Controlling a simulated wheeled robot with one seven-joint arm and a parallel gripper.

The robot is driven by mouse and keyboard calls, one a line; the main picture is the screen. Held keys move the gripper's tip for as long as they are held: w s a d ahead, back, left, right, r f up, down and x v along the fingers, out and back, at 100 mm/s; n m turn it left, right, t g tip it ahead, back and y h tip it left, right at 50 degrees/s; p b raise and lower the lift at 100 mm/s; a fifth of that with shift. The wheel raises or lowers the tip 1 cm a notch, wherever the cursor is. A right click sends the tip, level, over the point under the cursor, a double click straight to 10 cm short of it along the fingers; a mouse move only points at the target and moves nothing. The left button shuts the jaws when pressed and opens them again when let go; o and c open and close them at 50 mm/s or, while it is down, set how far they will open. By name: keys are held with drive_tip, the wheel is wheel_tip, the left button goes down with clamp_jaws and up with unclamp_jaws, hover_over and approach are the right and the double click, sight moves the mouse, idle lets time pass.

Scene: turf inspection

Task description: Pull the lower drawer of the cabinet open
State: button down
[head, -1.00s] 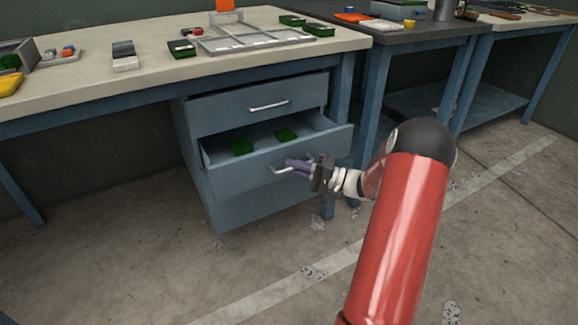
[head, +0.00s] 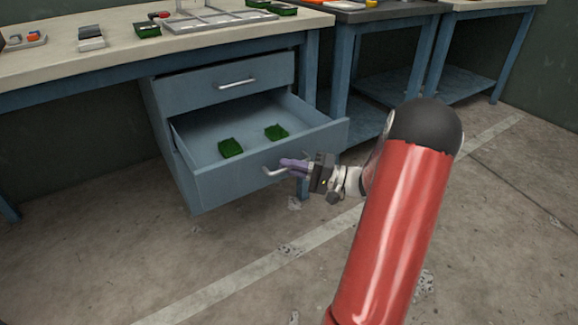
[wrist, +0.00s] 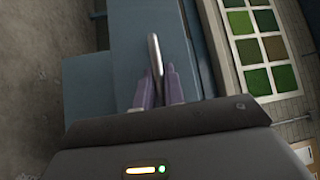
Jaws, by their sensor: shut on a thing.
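The blue-grey cabinet (head: 155,115) stands under the bench. Its lower drawer (head: 215,185) is pulled well out, and its inside shows from above. Two green pieces (head: 230,148) (head: 276,132) lie on the drawer floor. My gripper (head: 284,166) has purple fingers and is shut on the metal handle (head: 271,173) at the right part of the drawer front. In the wrist view, the handle (wrist: 154,52) runs between the two fingers (wrist: 158,90). The fingers hide part of the handle. The upper drawer (head: 225,88) sits above, closed or nearly so.
The bench top (head: 60,66) above the cabinet carries a grey divided tray (head: 215,22) and small items. A blue bench leg (head: 311,70) stands right of the cabinet. Open concrete floor (head: 150,260) lies in front. The wrist view shows a grid of green and brown squares (wrist: 255,48).

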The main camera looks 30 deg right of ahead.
drive_tip(key=c, duration=1.5)
unclamp_jaws()
drive_tip(key=v, duration=0.8)
drive_tip(key=shift+w+a, duration=0.1)
